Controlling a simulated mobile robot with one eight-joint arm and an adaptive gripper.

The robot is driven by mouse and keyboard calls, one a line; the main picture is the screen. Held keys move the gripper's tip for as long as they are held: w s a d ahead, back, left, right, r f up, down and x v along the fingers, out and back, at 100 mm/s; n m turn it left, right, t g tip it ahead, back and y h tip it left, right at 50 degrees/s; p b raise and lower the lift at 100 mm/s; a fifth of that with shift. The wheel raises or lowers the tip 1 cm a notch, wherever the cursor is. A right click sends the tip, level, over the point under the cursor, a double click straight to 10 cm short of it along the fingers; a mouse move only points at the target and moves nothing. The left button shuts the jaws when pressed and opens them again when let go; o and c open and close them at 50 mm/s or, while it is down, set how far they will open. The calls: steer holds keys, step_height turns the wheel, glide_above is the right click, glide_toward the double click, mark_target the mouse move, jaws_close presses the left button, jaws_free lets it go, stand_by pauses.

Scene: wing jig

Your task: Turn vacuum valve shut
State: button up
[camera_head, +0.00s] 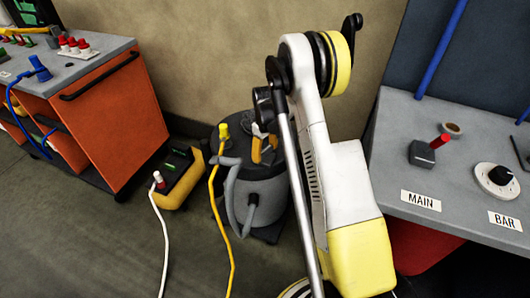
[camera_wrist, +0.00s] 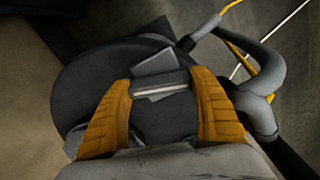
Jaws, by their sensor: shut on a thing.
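The grey vacuum drum (camera_head: 262,192) with a black lid stands on the floor at the middle of the head view. My gripper (camera_head: 264,150) reaches down onto its lid from above. In the wrist view, my gripper's orange fingers (camera_wrist: 162,108) stand on both sides of a grey block-like handle (camera_wrist: 158,62) with a pale strip, on the black lid (camera_wrist: 85,85). The fingers are shut on this handle; their tips hide its sides. I cannot tell how far it is turned. The MAIN lever (camera_head: 436,144), a grey block with a red grip, is on the right-hand bench, apart from my gripper.
A grey hose (camera_wrist: 262,75) curves beside the drum. A yellow cable (camera_head: 217,200) and a white cable (camera_head: 163,235) run along the floor. A yellow-black unit (camera_head: 178,178) and an orange cabinet (camera_head: 110,120) stand left. The right-hand bench (camera_head: 385,135) carries a BAR dial (camera_head: 497,179).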

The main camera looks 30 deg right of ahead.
mark_target(265, 150)
steer(key=m, duration=1.1)
steer(key=shift+r+m, duration=0.1)
steer(key=shift+m, duration=1.6)
steer(key=o, duration=1.2)
step_height(265, 150, up, 12)
